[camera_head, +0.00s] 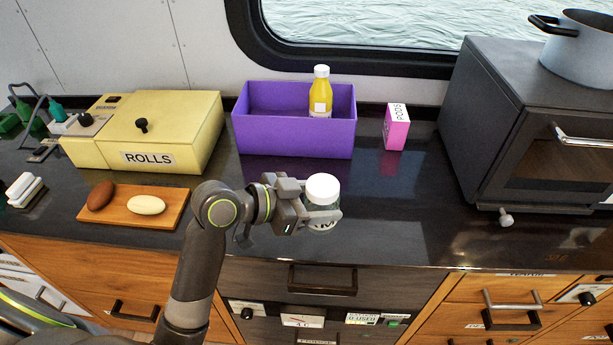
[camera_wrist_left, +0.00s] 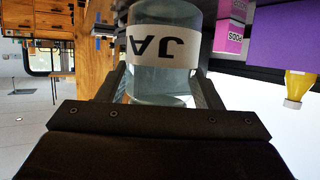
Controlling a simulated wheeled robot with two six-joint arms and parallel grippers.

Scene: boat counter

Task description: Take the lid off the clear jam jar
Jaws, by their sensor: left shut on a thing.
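The clear jam jar (camera_head: 321,213) has a white lid (camera_head: 322,187) on top and a white label with dark letters. It is upright near the front part of the dark counter. My left gripper (camera_head: 318,212) is shut around the jar's body, below the lid. In the left wrist view the jar (camera_wrist_left: 160,75) sits between the two fingers (camera_wrist_left: 160,92), its label upside down. The lid is out of that view. I cannot tell whether the jar's base touches the counter. My right gripper is not in view.
A purple bin (camera_head: 290,138) holding a yellow bottle (camera_head: 320,95) stands behind the jar. A pink pods box (camera_head: 396,128) is to its right, then a dark oven (camera_head: 540,130). A yellow rolls box (camera_head: 160,130) and wooden board (camera_head: 170,203) are left. Counter right of the jar is clear.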

